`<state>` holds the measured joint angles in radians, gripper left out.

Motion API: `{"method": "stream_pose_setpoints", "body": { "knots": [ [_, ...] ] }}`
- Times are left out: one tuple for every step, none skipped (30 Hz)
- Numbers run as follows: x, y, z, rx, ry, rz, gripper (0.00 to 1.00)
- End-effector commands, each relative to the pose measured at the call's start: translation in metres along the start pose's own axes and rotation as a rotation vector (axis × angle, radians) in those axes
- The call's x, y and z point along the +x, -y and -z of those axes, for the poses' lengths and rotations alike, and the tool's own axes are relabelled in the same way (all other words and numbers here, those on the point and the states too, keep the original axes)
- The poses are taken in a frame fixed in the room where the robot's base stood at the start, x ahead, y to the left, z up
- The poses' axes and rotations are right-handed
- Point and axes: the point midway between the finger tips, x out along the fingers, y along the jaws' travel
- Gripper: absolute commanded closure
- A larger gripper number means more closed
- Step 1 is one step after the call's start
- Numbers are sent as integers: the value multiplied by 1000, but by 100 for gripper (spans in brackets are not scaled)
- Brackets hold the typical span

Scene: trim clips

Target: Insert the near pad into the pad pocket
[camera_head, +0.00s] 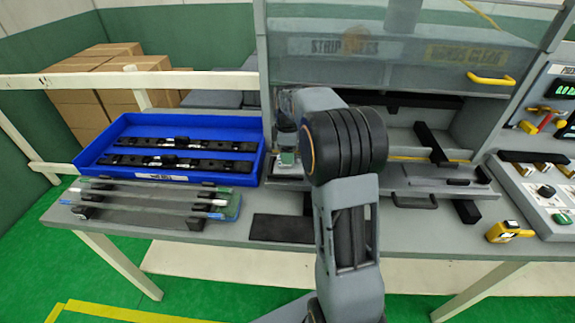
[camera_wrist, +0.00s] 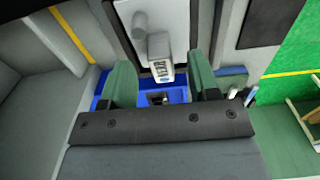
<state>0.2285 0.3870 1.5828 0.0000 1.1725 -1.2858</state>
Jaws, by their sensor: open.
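My gripper (camera_wrist: 159,72) is open, with its two green fingers apart in the wrist view. The blue tray (camera_head: 137,177) holds two dark strips (camera_head: 178,163) with small fittings. I cannot clearly pick out the near pad or the pad pocket. My arm hides part of the bench middle.
A rack of long grey strips (camera_head: 150,205) stands before the tray. A dark flat mat (camera_head: 282,228) lies on the bench. A machine with a clear window (camera_head: 370,65) rises behind. A yellow tape measure (camera_head: 507,231) and a control panel (camera_head: 545,190) are right.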

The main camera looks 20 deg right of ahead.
Motion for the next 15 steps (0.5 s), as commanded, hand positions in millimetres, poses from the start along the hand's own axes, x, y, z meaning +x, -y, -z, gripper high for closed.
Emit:
{"method": "stream_pose_setpoints", "body": {
  "knots": [
    [6,0,0,0,1,3,45],
    [10,0,0,0,1,3,45],
    [15,0,0,0,1,2,45],
    [18,0,0,0,1,2,45],
    [21,0,0,0,1,2,45],
    [24,0,0,0,1,2,45],
    [25,0,0,0,0,1,45],
    [26,0,0,0,0,0,45],
    [27,0,0,0,0,-1,45],
    [28,0,0,0,0,-1,45],
    [28,0,0,0,0,-1,45],
    [28,0,0,0,0,-1,45],
    [28,0,0,0,0,-1,45],
    [28,0,0,0,0,-1,45],
    [28,0,0,0,0,-1,45]
  ]
}}
